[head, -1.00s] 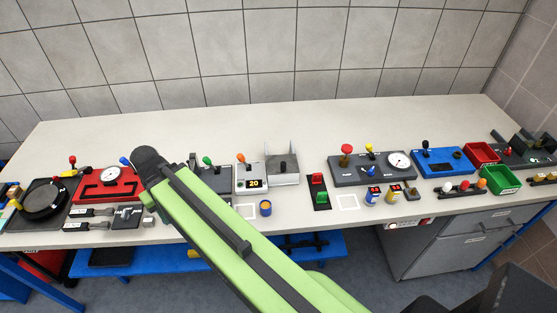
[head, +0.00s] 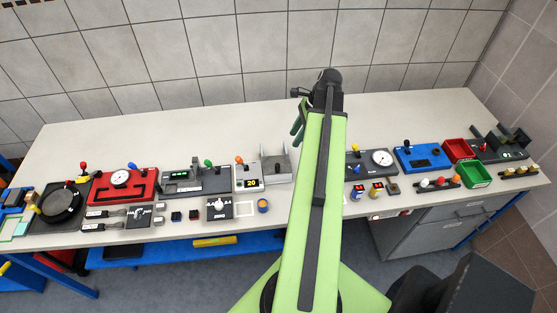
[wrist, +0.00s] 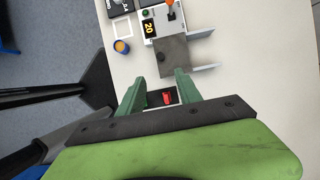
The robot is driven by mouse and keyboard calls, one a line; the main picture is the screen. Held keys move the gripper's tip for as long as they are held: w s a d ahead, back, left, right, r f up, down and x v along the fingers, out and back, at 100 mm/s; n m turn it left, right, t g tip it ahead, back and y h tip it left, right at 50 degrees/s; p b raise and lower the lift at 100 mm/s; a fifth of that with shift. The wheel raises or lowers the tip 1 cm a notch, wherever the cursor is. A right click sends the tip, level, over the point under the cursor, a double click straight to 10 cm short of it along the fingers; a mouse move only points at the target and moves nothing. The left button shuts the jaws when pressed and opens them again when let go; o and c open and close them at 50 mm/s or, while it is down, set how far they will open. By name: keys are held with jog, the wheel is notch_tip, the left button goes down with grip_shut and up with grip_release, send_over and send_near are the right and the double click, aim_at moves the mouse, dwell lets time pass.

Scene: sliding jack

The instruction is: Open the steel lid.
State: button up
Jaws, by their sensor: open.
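The steel lid is a flat grey plate with a small dark knob, on a steel box with upright side walls. It shows left of my arm in the head view (head: 275,170) and at the upper middle in the wrist view (wrist: 180,53). My gripper (wrist: 158,80) is open and empty, its two green fingers apart. In the wrist view the fingertips lie just below the lid in the picture, with no contact visible. In the head view the gripper (head: 299,118) is held above the counter, to the right of the lid.
A black panel with a red switch (wrist: 166,98) shows between my fingers. A white device reading 20 (head: 249,180) stands beside the steel box, with a blue-and-yellow cup (head: 263,205) in front. Red (head: 457,151) and green (head: 474,175) bins lie right. The counter's back strip is clear.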

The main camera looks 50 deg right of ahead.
aim_at(278, 165)
jog(key=b+x, duration=1.5)
jog(key=x, duration=0.1)
jog(key=shift+s+d+f, duration=0.1)
jog(key=shift+f, duration=0.2)
jog(key=shift+w+a+f+b, duration=0.25)
jog(key=shift+f+b, duration=0.25)
jog(key=shift+b, duration=0.1)
jog(key=shift+c, duration=0.2)
grip_shut()
